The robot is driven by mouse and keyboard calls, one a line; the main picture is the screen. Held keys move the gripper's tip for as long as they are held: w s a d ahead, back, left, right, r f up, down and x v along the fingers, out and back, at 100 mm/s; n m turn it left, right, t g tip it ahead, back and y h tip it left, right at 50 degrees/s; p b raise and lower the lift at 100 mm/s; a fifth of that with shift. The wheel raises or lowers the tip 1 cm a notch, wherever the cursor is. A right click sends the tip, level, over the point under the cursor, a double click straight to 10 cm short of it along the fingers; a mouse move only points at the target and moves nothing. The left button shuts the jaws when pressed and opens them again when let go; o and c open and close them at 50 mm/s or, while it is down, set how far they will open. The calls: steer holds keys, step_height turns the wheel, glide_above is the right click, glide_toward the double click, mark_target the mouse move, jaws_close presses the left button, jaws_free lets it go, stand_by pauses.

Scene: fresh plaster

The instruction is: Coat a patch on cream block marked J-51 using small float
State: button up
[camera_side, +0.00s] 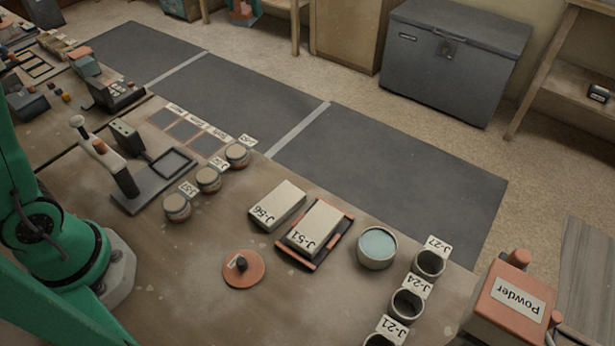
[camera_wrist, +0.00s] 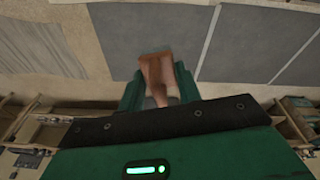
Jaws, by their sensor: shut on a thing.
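The cream block marked J-51 (camera_side: 322,222) lies in a dark tray with orange edges (camera_side: 343,249). Its top looks plain cream around the label. In the wrist view, my gripper (camera_wrist: 157,90) is shut on a brownish-orange flat piece with a grip, which looks like the small float (camera_wrist: 156,68). The float is seen against the floor, away from the block. My gripper is outside the side view, so its distance from the block cannot be told. A round tub of pale teal material (camera_side: 377,246) stands right of the tray.
Block J-56 (camera_side: 277,206) lies just left of the tray. An orange disc with a dark knob (camera_side: 243,268) is in front. Dark cups (camera_side: 429,263) and an orange Powder box (camera_side: 510,302) stand right. Lidded jars (camera_side: 208,179) and a scale-like stand (camera_side: 150,190) are left.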

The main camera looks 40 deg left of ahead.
steer(key=s+d+f+m, duration=0.1)
steer(key=d+f+m, duration=0.1)
steer(key=d+f, duration=0.3)
steer(key=s+d+f+m, duration=0.1)
steer(key=d+f, duration=0.3)
steer(key=d, duration=0.6)
steer(key=shift+s+d+f+m+h, duration=0.2)
steer(key=shift+f+m+h, duration=0.2)
steer(key=shift+m, duration=0.3)
steer(key=s+d+f+m, duration=0.1)
steer(key=s+d+f, duration=0.2)
steer(key=d, duration=0.1)
steer(key=s+d+f+m, duration=0.1)
steer(key=s+d+f, duration=0.2)
steer(key=d, duration=0.1)
steer(key=s+d+f+m, duration=0.2)
steer(key=s+d+f, duration=0.1)
steer(key=d, duration=0.1)
steer(key=shift+s+d+f+g+h, duration=0.15)
steer(key=shift+d+f+g+h, duration=0.15)
steer(key=shift+f, duration=0.1)
